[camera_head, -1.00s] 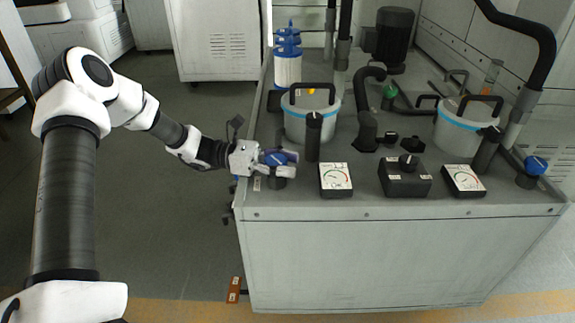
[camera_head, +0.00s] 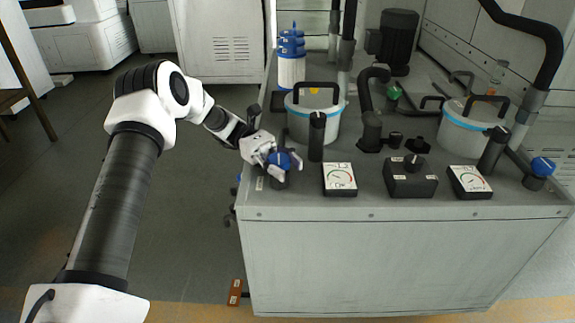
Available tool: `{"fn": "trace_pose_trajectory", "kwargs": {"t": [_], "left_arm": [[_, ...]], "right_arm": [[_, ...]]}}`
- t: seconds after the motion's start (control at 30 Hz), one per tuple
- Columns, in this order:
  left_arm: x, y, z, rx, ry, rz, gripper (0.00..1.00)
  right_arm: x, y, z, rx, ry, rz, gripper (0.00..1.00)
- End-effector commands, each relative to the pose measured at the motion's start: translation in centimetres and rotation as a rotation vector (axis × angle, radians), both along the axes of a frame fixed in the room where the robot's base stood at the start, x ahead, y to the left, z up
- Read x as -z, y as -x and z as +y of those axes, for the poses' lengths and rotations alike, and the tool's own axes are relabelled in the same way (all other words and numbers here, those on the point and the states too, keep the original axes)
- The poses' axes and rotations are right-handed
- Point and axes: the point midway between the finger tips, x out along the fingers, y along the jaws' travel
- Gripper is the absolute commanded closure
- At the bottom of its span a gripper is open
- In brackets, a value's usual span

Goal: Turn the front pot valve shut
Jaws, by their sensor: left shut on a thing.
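My left gripper (camera_head: 281,167) is shut on a blue valve knob (camera_head: 284,159) at the front left corner of the grey cabinet top. The fingers sit on both sides of the knob and hide part of it, so its exact angle is hard to read. A pale pot (camera_head: 303,118) with a blue band and a black lid handle stands just behind this valve. A similar pot (camera_head: 463,137) stands at the right, with another blue valve knob (camera_head: 542,166) in front of it to the right. My right gripper is not in view.
A black upright cylinder (camera_head: 316,140) stands close to the right of my left gripper. Two gauges (camera_head: 340,179) (camera_head: 469,182) flank a black switch box (camera_head: 411,180) along the front edge. Black pipes rise behind.

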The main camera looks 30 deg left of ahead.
Motion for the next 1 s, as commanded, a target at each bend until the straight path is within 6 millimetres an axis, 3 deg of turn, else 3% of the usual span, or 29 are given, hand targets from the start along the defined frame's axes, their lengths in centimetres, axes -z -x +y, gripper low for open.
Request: {"fn": "trace_pose_trajectory", "kwargs": {"t": [0.37, 0.4, 0.43, 0.77, 0.87, 1.0], "left_arm": [[-0.3, -0.1, 0.1, -0.002, 0.003, -0.009, 0.86], [-0.3, -0.1, 0.1, -0.002, 0.003, -0.009, 0.41], [-0.3, -0.1, 0.1, -0.002, 0.003, -0.008, 0.36], [-0.5, -0.1, 0.0, 0.001, 0.001, -0.006, 0.36], [-1.7, -0.1, 0.0, 0.0, 0.002, -0.008, 0.36], [-4.8, -0.1, 0.1, 0.0, 0.003, -0.011, 0.36]], "right_arm": [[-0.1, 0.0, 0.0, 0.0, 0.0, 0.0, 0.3], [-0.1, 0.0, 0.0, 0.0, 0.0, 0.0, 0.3], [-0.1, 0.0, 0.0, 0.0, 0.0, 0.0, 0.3], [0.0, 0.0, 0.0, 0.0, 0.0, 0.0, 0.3], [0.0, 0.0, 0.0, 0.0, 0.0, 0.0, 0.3], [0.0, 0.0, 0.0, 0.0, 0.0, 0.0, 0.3]]}}
